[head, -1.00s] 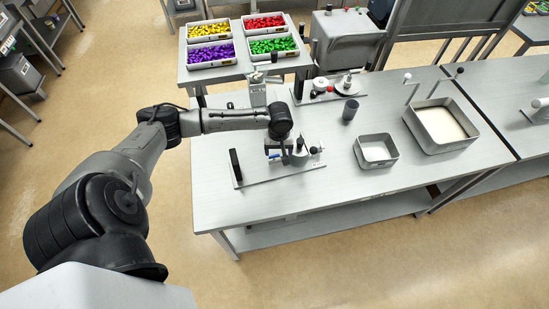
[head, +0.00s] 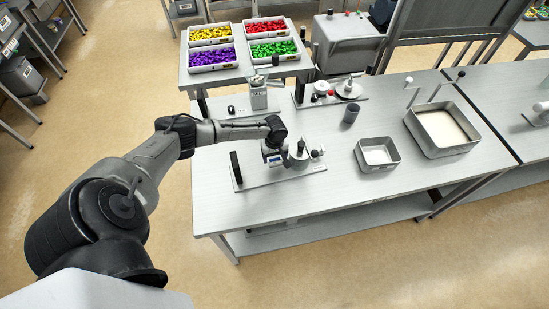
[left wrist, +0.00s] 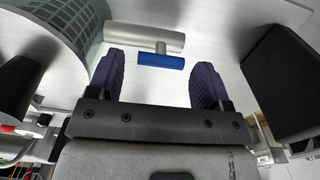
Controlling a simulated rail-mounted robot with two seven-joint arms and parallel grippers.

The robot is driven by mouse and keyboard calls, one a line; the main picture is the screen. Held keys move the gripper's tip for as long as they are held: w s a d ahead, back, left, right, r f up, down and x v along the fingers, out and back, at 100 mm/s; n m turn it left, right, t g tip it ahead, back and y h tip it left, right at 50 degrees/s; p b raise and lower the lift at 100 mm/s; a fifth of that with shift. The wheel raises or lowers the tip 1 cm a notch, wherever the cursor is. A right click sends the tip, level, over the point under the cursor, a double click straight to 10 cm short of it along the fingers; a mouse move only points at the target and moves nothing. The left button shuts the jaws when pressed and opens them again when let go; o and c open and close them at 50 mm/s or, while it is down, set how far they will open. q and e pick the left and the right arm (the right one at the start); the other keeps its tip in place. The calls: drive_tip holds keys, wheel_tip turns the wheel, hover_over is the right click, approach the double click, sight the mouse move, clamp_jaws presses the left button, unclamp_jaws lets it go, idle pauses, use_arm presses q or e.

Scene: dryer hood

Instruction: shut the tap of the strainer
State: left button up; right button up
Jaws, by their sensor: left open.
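The strainer (head: 299,157) stands on a flat base plate (head: 285,178) on the near table; part of it is hidden by my left arm. In the left wrist view, its curved mesh body (left wrist: 62,24) is at the upper left. A blue bar (left wrist: 161,61), which looks like the tap handle, sits on a short stem from a grey horizontal cylinder (left wrist: 145,38). My left gripper (left wrist: 158,82) is open, with its two purple fingertips on either side of the blue bar and apart from it. It also shows in the head view (head: 273,160). My right gripper is out of view.
A black upright block (head: 235,167) stands at the plate's left end and shows at the right of the left wrist view. A dark cup (head: 351,111), a small tray (head: 361,160) and a larger tray (head: 412,119) stand to the right. The table front is clear.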

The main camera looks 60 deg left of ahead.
use_arm(q)
drive_tip(key=shift+f, duration=0.9)
drive_tip(key=c, duration=0.9)
